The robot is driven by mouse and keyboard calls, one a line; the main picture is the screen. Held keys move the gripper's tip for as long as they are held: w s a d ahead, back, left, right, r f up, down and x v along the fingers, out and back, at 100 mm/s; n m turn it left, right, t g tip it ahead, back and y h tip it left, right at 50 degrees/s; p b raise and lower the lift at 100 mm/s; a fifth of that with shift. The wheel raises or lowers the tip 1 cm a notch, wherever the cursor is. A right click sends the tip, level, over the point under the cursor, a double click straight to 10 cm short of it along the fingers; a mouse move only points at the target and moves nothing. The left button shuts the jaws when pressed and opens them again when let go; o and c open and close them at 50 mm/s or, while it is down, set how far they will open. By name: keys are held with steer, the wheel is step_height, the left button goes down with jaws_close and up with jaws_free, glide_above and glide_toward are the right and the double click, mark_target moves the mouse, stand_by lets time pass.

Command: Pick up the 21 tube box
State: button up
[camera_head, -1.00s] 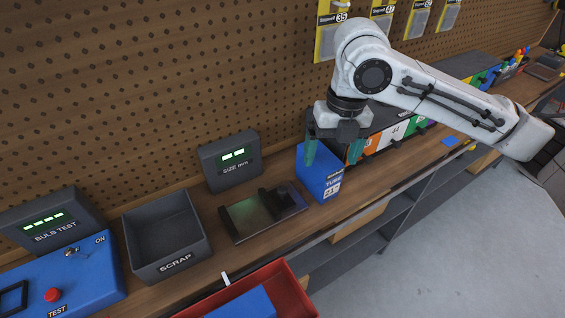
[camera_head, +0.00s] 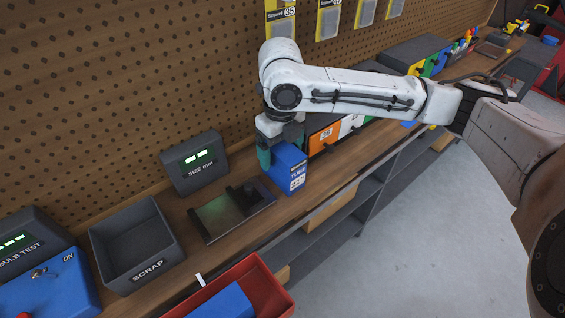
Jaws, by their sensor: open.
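The blue tube box (camera_head: 291,172), with a label reading TUBE 21, stands upright on the wooden bench, right of the size gauge's plate. My gripper (camera_head: 283,155) is open and pointing down over the box. One teal finger shows at the box's left side, and the other is at its back right, partly hidden. The fingers reach down beside the upper part of the box. I cannot tell whether they touch it.
The size display (camera_head: 195,162) and its dark plate (camera_head: 230,210) stand left of the box. A scrap bin (camera_head: 136,245) is farther left. Orange, white and green-fronted drawers (camera_head: 325,137) stand close on the right. A red tray (camera_head: 262,284) lies in front, below the bench.

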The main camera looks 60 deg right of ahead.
steer(key=shift+s+d+f, duration=0.1)
steer(key=shift+d+f, duration=0.05)
steer(key=shift+f, duration=0.95)
steer(key=shift+d+f, duration=0.15)
steer(key=shift+f, duration=0.95)
steer(key=c, duration=1.3)
steer(key=shift+r, duration=0.1)
